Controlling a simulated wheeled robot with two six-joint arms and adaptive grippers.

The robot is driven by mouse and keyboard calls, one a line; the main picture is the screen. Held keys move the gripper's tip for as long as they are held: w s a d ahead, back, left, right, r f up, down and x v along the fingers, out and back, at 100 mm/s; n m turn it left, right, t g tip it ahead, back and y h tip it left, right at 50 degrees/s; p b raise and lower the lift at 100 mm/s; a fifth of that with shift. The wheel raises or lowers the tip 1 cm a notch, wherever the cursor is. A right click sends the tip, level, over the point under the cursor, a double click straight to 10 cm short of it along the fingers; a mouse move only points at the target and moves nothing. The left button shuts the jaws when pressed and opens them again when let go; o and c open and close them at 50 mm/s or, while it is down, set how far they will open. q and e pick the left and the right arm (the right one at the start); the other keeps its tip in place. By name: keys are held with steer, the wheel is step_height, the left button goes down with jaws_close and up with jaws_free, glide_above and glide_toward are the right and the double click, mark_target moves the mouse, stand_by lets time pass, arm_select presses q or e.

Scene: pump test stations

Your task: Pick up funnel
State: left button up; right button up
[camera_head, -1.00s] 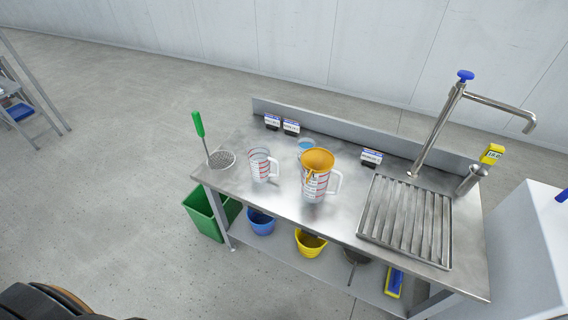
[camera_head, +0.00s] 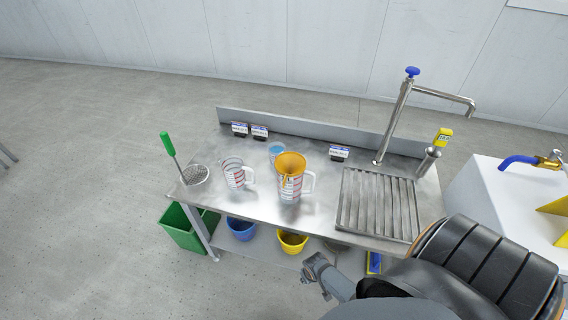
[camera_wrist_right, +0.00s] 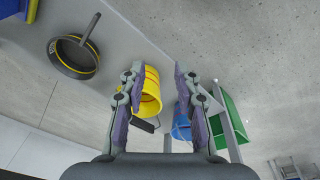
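The orange-yellow funnel (camera_head: 291,165) sits in the mouth of a clear measuring jug (camera_head: 290,187) with red markings and a white handle, on the steel table. Its lower part is hidden inside the jug. My right gripper (camera_head: 312,272) is in front of the table, below the tabletop and away from the funnel. In the right wrist view my right gripper (camera_wrist_right: 155,75) has its two fingers spread wide with nothing held between them. The yellow bucket on the lower shelf shows beyond the fingers. My left gripper is in neither current view.
A second jug (camera_head: 233,173) stands left of the funnel's jug, with a strainer (camera_head: 195,174) beyond it. A blue cup (camera_head: 276,149) stands behind. A grate (camera_head: 378,203) and tall tap (camera_head: 396,115) are right. The yellow bucket (camera_head: 292,241) and blue bucket (camera_head: 241,229) sit below.

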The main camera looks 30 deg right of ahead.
steer(key=w+r+p, duration=0.1)
steer(key=w+r, duration=0.3)
steer(key=r, duration=0.4)
steer(key=w+a+r+m+p, duration=0.1)
steer(key=w+r+p, duration=0.15)
steer(key=r, duration=0.55)
steer(key=w+r, duration=0.4)
steer(key=r, duration=0.3)
arm_select(q)
step_height(320, 180, up, 7)
steer(key=s+p, duration=0.1)
steer(key=p, duration=0.1)
arm_select(e)
step_height(320, 180, up, 21)
steer(key=m+g, duration=0.2)
steer(key=m, duration=0.6)
glide_above(286, 175)
steer(key=shift+y, duration=0.4)
step_height(286, 175, down, 11)
steer(key=b, duration=0.8)
steer(key=shift+a+r+b, duration=0.1)
steer(key=shift+b, duration=0.3)
steer(key=c, duration=0.3)
arm_select(q)
step_height(286, 175, down, 9)
steer(key=shift+a, duration=0.2)
arm_select(e)
jaws_close()
